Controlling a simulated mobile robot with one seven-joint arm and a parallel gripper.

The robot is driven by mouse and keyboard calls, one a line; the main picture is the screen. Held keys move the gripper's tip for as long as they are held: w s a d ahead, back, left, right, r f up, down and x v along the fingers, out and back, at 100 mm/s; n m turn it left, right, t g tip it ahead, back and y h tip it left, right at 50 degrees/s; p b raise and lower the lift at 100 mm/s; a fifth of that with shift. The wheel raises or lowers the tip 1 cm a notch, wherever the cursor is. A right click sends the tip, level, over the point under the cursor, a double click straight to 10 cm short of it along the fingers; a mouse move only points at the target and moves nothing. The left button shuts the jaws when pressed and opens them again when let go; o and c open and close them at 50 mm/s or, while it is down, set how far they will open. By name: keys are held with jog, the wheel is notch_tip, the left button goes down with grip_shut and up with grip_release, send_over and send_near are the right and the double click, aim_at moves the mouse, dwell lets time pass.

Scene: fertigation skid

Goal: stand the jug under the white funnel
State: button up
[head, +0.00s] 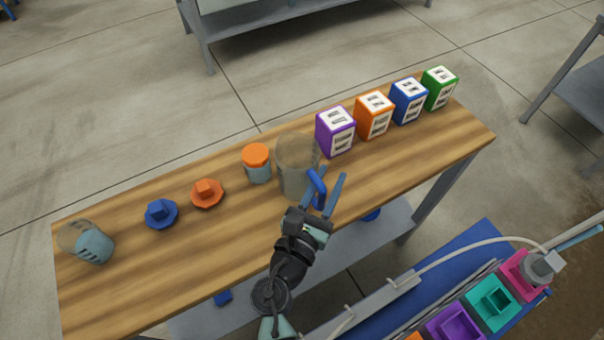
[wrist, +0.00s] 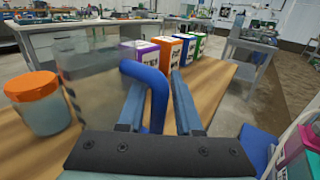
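The jug (head: 293,158) is a clear, see-through vessel with a blue handle (head: 317,187). My gripper (head: 328,186) is open around the handle; in the wrist view (wrist: 155,90) a gap shows between handle and right finger, while the left finger is close to the handle. I cannot make out a white funnel in either view.
On the bench (head: 130,280) stand an orange-lidded jar (head: 257,165), orange (head: 207,193) and blue (head: 162,213) knobbed caps, and a clear cup (head: 88,243). Several coloured boxes (head: 374,115) line the right end. Coloured square fittings (head: 492,302) and a white hose (head: 470,243) are at lower right.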

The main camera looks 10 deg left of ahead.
grip_shut()
dwell(1.4)
